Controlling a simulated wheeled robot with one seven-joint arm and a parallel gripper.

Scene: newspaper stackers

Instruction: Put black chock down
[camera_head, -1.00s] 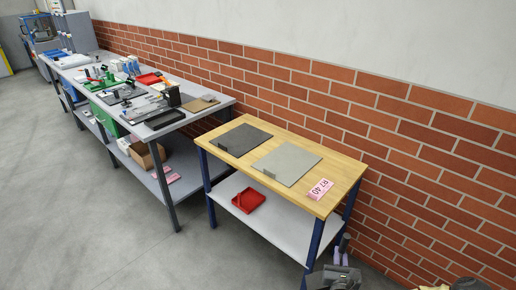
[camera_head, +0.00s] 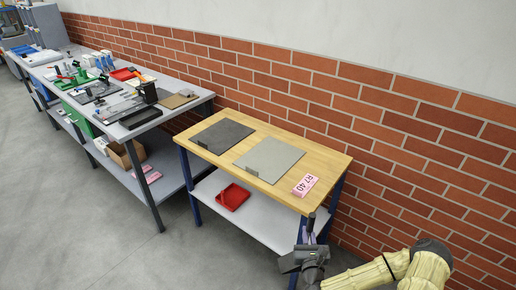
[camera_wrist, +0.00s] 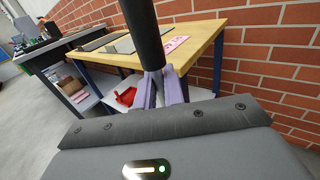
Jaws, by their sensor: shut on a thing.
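My gripper (camera_head: 308,238) is at the lower right of the head view, in front of the right end of the wooden-topped table (camera_head: 325,157). Its pale purple fingers (camera_wrist: 162,90) are shut on the black chock (camera_wrist: 143,30), a dark, rounded bar. The chock (camera_head: 311,222) stands up from the fingers, apart from the table top in the head view. The part of it between the fingers is hidden.
A red tray (camera_head: 233,196) sits on the lower shelf. A cluttered bench (camera_head: 174,117) stands left. A brick wall (camera_head: 400,110) runs behind.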

